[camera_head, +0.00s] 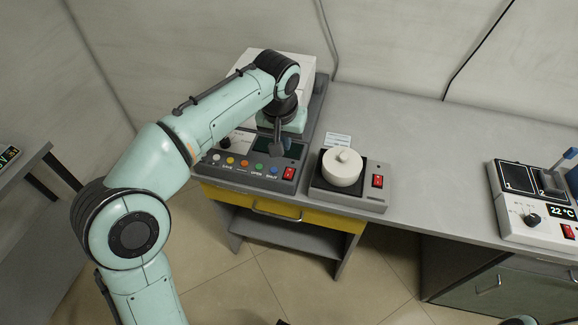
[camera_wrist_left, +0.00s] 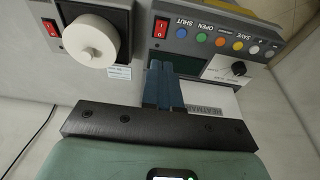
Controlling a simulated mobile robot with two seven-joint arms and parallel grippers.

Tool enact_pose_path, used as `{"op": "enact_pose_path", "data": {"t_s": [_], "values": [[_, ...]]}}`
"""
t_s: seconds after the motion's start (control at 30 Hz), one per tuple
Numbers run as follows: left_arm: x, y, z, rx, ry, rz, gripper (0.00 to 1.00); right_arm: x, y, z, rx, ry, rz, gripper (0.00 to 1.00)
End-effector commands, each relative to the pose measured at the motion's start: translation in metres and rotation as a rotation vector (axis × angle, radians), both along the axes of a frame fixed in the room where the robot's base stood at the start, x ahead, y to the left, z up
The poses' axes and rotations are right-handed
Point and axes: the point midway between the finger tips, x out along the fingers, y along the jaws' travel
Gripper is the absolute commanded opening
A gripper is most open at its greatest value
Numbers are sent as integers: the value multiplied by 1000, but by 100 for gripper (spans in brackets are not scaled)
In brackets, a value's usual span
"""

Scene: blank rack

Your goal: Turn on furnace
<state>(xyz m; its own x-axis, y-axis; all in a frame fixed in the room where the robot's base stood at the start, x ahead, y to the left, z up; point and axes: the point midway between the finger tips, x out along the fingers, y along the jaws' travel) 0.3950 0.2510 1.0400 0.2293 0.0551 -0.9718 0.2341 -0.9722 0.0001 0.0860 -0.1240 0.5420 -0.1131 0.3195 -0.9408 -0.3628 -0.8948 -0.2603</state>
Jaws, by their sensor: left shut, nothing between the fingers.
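The furnace is a white box (camera_head: 300,66) at the back with a grey control panel (camera_head: 245,171) at its front. The panel has a row of coloured buttons, a dark, blank display, a black knob (camera_head: 225,142) and a red rocker switch (camera_head: 289,173). The red switch also shows in the left wrist view (camera_wrist_left: 161,27). My left gripper (camera_head: 277,150) is shut and empty, over the display, just behind the switch. In the left wrist view its fingertips (camera_wrist_left: 160,66) point at the display side of the panel. I cannot tell whether they touch it. My right gripper is not in view.
Right of the furnace stands a grey device (camera_head: 325,184) with a round white lidded pot (camera_head: 342,167) and its own red switch (camera_head: 377,181). Another device (camera_head: 535,215) reading 22 °C is at the far right. The grey bench (camera_head: 430,150) between them is clear.

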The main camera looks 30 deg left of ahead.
Motion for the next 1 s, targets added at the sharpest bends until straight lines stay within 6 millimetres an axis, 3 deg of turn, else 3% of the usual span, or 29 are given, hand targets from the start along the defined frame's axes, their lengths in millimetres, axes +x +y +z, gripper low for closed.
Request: {"op": "enact_pose_path", "data": {"t_s": [0.17,0.6,0.7,1.0], "values": [[3,1,-16,1,5,0,0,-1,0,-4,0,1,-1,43],[23,6,-104,0,5,1,0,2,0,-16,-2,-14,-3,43],[20,5,-119,0,5,0,0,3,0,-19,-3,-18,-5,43],[18,4,-138,0,2,-1,0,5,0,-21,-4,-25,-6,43]]}}
